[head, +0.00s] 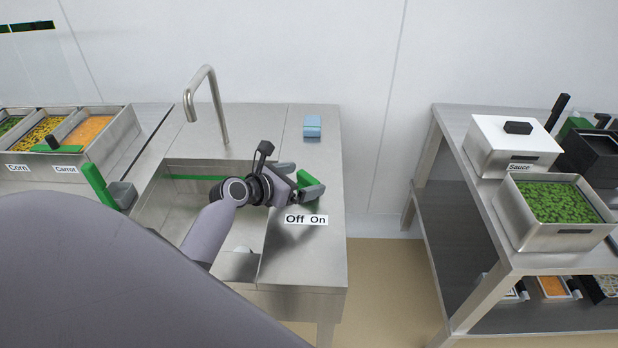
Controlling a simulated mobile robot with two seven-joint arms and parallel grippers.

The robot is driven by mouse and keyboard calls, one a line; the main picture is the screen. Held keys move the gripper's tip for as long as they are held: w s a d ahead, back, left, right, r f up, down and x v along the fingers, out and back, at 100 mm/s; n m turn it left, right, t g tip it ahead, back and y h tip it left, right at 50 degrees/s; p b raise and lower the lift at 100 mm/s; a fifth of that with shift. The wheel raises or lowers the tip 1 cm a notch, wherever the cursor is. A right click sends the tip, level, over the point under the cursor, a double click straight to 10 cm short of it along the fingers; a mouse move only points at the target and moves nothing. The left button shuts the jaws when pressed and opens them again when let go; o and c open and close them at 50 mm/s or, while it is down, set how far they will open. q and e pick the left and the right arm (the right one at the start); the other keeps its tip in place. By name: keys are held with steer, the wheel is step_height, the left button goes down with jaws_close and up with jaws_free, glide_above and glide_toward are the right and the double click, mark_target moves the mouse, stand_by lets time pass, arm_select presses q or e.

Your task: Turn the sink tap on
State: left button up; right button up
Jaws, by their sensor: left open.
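The sink (160,210) is set into a steel counter, and a curved steel tap spout (207,90) rises behind it. A label reading "Off On" (306,220) lies on the counter right of the basin. A green handle (306,179) shows just behind the label, partly hidden by my left gripper. My left gripper (300,180) is open, its fingers around or beside the green handle; I cannot tell whether they touch it. My left arm hides part of the basin. No water shows under the spout. My right gripper is out of view.
A blue sponge-like block (312,126) lies at the counter's back right. A green-handled tool (97,184) stands at the basin's left edge. Food bins (93,141) are at left. A steel table with a sauce container (511,146) stands at right, across a floor gap.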

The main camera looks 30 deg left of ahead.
arm_select(q)
steer(key=shift+x, duration=1.4)
steer(key=c, duration=1)
steer(key=shift+o, duration=0.2)
